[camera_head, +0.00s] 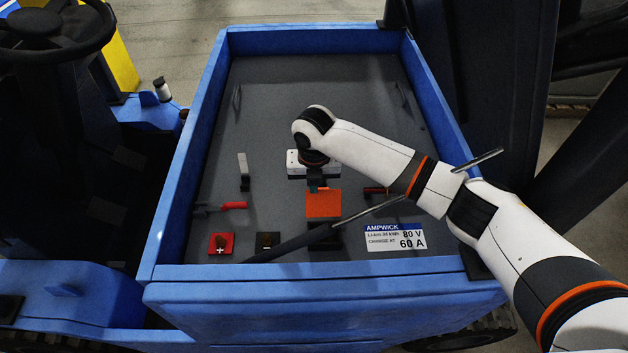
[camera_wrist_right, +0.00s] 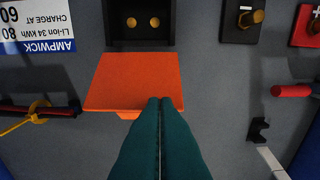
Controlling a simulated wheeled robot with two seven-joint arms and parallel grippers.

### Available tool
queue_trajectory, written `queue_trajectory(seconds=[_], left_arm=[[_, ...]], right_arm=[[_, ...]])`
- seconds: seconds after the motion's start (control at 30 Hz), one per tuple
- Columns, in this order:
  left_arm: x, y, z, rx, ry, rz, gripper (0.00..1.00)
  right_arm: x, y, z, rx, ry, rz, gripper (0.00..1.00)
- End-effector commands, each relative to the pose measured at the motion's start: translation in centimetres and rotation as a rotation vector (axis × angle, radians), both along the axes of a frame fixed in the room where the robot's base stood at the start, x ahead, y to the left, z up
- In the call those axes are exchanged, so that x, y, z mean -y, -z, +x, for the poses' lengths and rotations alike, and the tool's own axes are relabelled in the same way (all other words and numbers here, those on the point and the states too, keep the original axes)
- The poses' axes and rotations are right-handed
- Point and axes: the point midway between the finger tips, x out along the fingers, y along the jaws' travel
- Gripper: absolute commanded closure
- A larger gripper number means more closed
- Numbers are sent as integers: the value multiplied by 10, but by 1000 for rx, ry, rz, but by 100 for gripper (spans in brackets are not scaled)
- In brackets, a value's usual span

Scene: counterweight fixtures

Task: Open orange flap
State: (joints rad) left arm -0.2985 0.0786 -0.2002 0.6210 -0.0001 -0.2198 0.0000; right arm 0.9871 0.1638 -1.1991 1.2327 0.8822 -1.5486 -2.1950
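The orange flap (camera_head: 322,203) lies beside the black socket (camera_head: 324,238), on the side away from the tray's front edge. In the right wrist view the flap (camera_wrist_right: 135,80) is swung clear of the socket (camera_wrist_right: 112,30), whose two gold contacts are uncovered. A small orange tab (camera_wrist_right: 128,115) sticks out from the flap's edge opposite the socket. My right gripper (camera_head: 317,188) is at that same edge. Its teal fingers (camera_wrist_right: 160,100) are together, with tips overlapping the flap's edge in view; contact is unclear. My left gripper is not in view.
A red terminal (camera_head: 221,244) and a black terminal (camera_head: 267,241) sit left of the socket. A label plate (camera_head: 395,237) is at right. A dark rod (camera_head: 300,241) crosses in front.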

Motion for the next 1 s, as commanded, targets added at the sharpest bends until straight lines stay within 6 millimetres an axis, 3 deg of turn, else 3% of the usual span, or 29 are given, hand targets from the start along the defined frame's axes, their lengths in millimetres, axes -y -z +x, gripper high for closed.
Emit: queue_trajectory(seconds=[0.2,0.73,0.87,1.0], left_arm=[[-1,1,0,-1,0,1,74],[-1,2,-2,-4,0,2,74],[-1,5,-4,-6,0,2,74],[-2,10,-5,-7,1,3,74]], right_arm=[[5,9,2,5,9,-9,100],[7,11,1,3,9,-11,100],[6,-3,-1,6,8,-9,100],[4,-30,-6,12,4,-5,100]])
